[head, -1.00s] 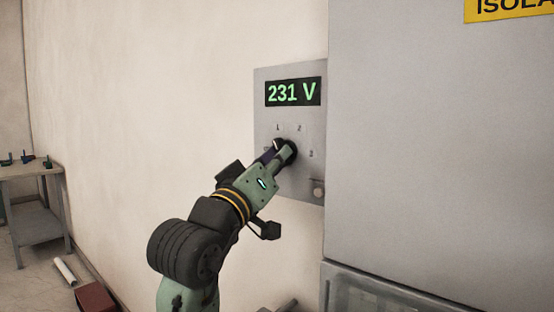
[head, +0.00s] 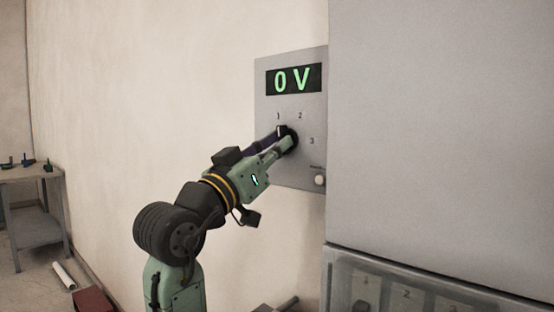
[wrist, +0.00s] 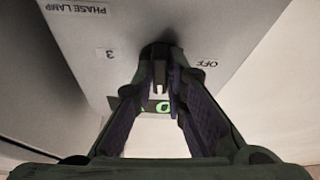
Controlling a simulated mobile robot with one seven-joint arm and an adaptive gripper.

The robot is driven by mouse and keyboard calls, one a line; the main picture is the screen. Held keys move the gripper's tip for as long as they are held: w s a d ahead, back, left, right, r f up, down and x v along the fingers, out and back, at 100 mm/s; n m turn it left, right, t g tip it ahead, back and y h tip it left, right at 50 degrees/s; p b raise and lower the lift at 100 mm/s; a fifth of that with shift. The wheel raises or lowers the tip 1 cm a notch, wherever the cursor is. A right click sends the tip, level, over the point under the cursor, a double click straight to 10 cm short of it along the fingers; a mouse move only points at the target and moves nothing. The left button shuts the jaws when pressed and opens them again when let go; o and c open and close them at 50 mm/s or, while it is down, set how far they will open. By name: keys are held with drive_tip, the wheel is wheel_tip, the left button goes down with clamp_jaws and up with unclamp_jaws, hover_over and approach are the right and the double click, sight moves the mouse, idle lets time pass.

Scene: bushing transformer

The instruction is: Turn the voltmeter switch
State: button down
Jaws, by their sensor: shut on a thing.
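The voltmeter panel (head: 303,165) is a grey plate on the wall beside a large grey cabinet. Its display (head: 293,79) reads 0 V in green. The voltmeter switch (head: 291,131) is a black round knob under the display, with marks 1, 2 and 3 around it. In the wrist view the panel is upside down, with 3 and OFF labels on either side of the dark knob (wrist: 158,49), between my fingertips (wrist: 160,85).
A small white round phase lamp (head: 320,180) sits low on the panel. The grey cabinet (head: 430,140) stands close on the right, with a glazed section (head: 420,295) below. A workbench (head: 35,175) with small items is far left. A red box (head: 95,300) lies on the floor.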

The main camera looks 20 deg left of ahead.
drive_tip(key=shift+w+a+m+g+h+b, duration=0.1)
drive_tip(key=shift+m+g+h+b, duration=0.55)
drive_tip(key=shift+m, duration=1.1)
drive_tip(key=shift+s+a+m+g+h+b, duration=0.1)
drive_tip(key=shift+m+g+h+b, duration=0.1)
drive_tip(key=shift+m+h, duration=1.2)
drive_tip(key=shift+w+a+m+g+h+b, duration=0.1)
drive_tip(key=shift+m+g+h+b, duration=0.3)
drive_tip(key=shift+m, duration=1.75)
drive_tip(key=shift+r+g, duration=0.1)
drive_tip(key=shift+g, duration=0.15)
drive_tip(key=c, duration=1.6)
unclamp_jaws()
drive_tip(key=v, duration=1.2)
